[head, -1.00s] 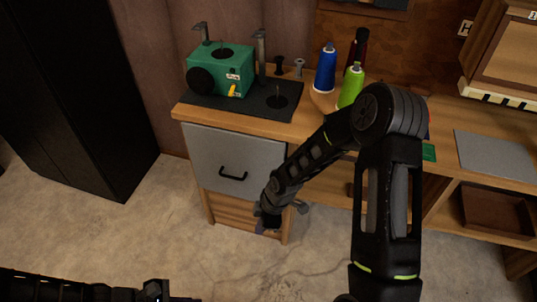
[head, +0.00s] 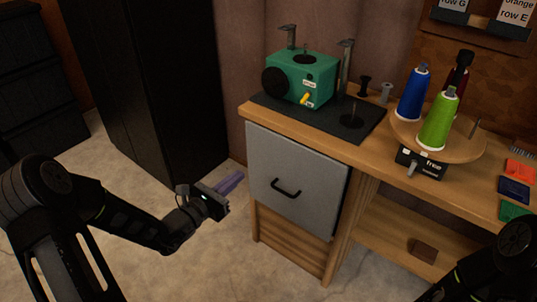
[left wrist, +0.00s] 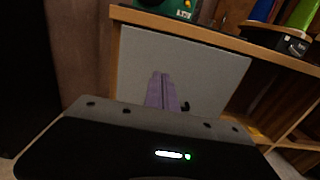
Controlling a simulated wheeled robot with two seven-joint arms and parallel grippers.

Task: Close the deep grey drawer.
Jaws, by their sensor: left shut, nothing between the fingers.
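The grey drawer (head: 315,188) is the large plain front under the left end of the wooden bench, with a black bar handle (head: 286,190). Its front seems to stand slightly out from the cabinet, with a dark edge along its right side; I cannot tell exactly how far. My left gripper (head: 238,178) is shut and empty, left of the drawer front, its purple fingers pointing toward it. In the left wrist view the fingers (left wrist: 161,78) overlap the grey drawer front (left wrist: 205,75), and the handle is mostly hidden. I cannot see contact. My right gripper is out of view.
A green machine (head: 300,78) on a dark mat and a round stand with blue (head: 412,95) and green (head: 438,122) thread cones are on the bench (head: 255,112). A black cabinet (head: 160,90) stands at the left. The floor before the drawer is clear.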

